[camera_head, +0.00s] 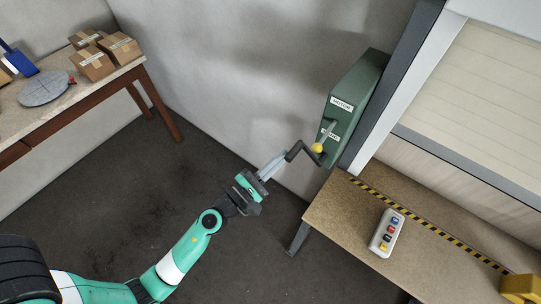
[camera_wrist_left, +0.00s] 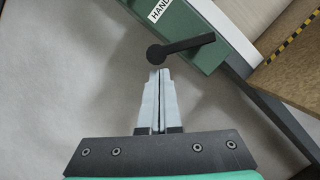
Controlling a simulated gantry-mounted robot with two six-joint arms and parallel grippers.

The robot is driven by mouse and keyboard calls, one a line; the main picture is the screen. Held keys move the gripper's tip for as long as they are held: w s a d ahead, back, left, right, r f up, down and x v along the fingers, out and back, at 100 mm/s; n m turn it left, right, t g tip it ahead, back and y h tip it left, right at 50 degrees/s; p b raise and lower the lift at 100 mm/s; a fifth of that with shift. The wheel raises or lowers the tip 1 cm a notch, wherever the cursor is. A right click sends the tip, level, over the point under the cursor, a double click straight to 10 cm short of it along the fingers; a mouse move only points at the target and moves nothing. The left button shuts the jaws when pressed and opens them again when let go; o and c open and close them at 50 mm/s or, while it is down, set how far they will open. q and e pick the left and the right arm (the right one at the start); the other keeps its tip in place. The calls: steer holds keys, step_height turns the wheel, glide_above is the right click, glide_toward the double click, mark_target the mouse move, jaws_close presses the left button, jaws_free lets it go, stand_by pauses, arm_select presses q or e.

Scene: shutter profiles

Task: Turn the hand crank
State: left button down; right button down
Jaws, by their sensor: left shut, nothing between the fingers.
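The hand crank (camera_head: 301,147) is a dark bent bar on the front of a green box (camera_head: 357,98) on the wall. In the left wrist view the crank (camera_wrist_left: 186,46) shows as a black arm with a round end towards the gripper. My left gripper (camera_head: 284,156) is shut and empty, its fingertips close to the crank's free end. In the left wrist view the shut fingertips (camera_wrist_left: 160,73) lie just below that round end. I cannot tell whether they touch. My right gripper is not in view.
A bench (camera_head: 345,215) with a button box (camera_head: 386,233) stands at right, below a shutter (camera_head: 480,90). A table (camera_head: 70,115) with cartons (camera_head: 95,64) stands at left.

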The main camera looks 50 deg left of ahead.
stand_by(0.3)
arm_select(q)
steer(key=r+m+p, duration=0.1)
steer(key=m, duration=0.1)
steer(key=d+r+m+h+p, duration=0.1)
steer(key=m+p, duration=0.1)
steer(key=shift+w+r+g+p, duration=0.15)
steer(key=shift+r+g+p, duration=0.1)
steer(key=shift+g+p, duration=0.05)
steer(key=shift+f, duration=0.1)
